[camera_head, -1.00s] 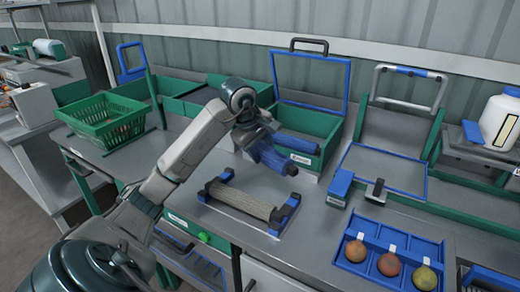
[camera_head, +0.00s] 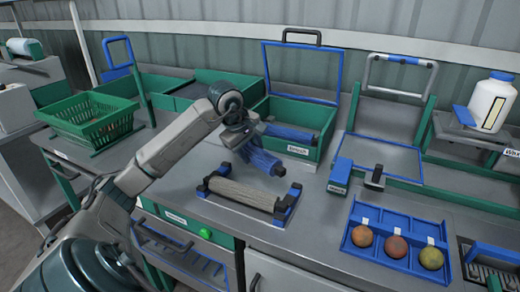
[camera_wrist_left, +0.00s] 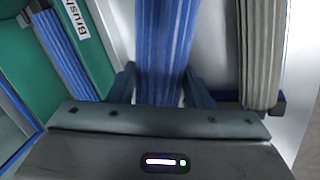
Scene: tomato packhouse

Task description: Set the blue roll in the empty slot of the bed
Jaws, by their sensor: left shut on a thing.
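My left gripper (camera_head: 247,143) is shut on a ribbed blue roll (camera_head: 262,162), held above the bench just behind the bed. The blue roll also fills the top middle of the left wrist view (camera_wrist_left: 165,45), between the fingers. The bed has dark and blue end brackets (camera_head: 287,205) and carries a beige ribbed roll (camera_head: 243,195) on its near side. The beige roll shows at the right of the left wrist view (camera_wrist_left: 262,50). The empty slot itself is hard to make out behind the beige roll. My right gripper is not in view.
A green box (camera_head: 312,155) with an open blue-framed lid stands behind, holding another blue roll (camera_head: 290,132). A blue tray (camera_head: 395,275) with three tomatoes lies at right. A green basket (camera_head: 90,122) stands at left. Bare bench lies between bed and tray.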

